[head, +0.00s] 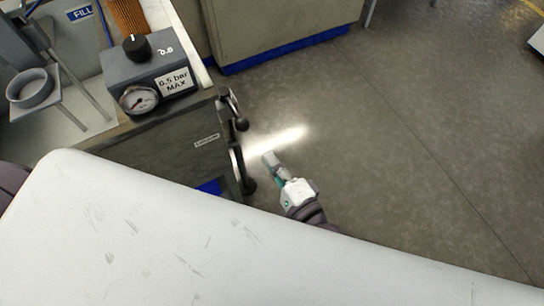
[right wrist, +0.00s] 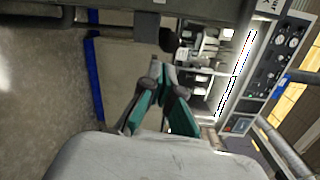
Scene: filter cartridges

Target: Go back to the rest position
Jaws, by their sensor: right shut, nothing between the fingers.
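My right gripper (head: 268,160) is in the middle of the head view, beyond a large white scratched surface that fills the foreground. It is over the grey floor, just right of the bench front with its dark levers. In the right wrist view its teal fingers (right wrist: 158,76) come together at the tips, with nothing between them. My left gripper is not in view.
A grey box with a gauge and black knob (head: 145,72) stands on the bench at upper left. Dark levers (head: 238,165) stick out from the bench front close to my right gripper. A beige cabinet (head: 280,25) stands behind. Floor (head: 420,140) on the right is clear.

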